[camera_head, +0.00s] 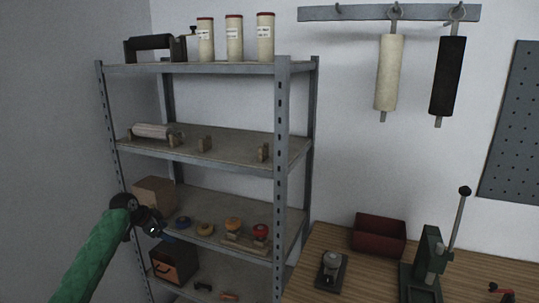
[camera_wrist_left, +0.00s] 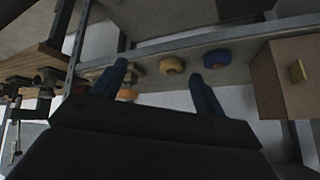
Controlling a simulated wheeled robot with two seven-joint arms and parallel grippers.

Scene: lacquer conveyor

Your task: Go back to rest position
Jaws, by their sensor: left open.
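My left gripper (camera_head: 158,229) is at the end of a green-sleeved arm at the lower left of the head view, in front of the third shelf of a grey metal rack (camera_head: 282,180). In the left wrist view its two dark blue fingers (camera_wrist_left: 165,92) stand apart with nothing between them. Beyond the fingers are a yellow roll (camera_wrist_left: 172,66) and a blue roll (camera_wrist_left: 216,59) on a shelf. An orange roll (camera_wrist_left: 127,95) is partly hidden behind one finger. My right gripper is in neither view.
A cardboard box (camera_head: 155,194) is on the shelf close to the gripper. Another box (camera_head: 175,262) sits below. A wooden bench (camera_head: 320,240) at right holds a red bin (camera_head: 379,236) and a green press (camera_head: 428,262). Two rollers (camera_head: 389,72) hang on the wall.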

